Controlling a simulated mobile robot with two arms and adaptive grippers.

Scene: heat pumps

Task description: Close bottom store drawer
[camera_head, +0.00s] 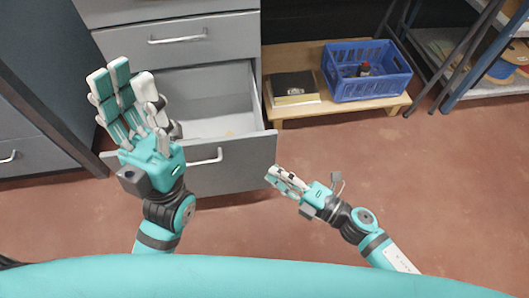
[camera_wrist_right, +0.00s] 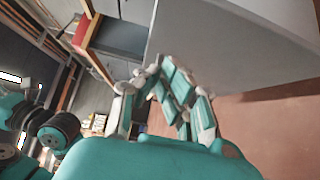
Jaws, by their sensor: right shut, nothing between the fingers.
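The bottom store drawer (camera_head: 240,165) is pulled out from the grey cabinet. Its front has a metal handle (camera_head: 206,158), and its pale inside looks nearly empty. My left gripper (camera_head: 124,80) is open and empty, above the left part of the drawer; it hides part of the drawer and its front. My right gripper (camera_head: 272,174) is shut and empty, close to the right end of the drawer front; I cannot tell whether it touches. In the right wrist view, the shut fingers (camera_wrist_right: 172,85) are beside a large grey panel (camera_wrist_right: 235,45), which looks like the drawer front.
A closed drawer (camera_head: 178,40) is above the open one. A low wooden shelf (camera_head: 375,108) right of the cabinet holds a blue basket (camera_head: 365,85) and a dark box (camera_head: 294,85). A metal-legged rack stands at the far right. The reddish floor (camera_head: 440,190) in front is clear.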

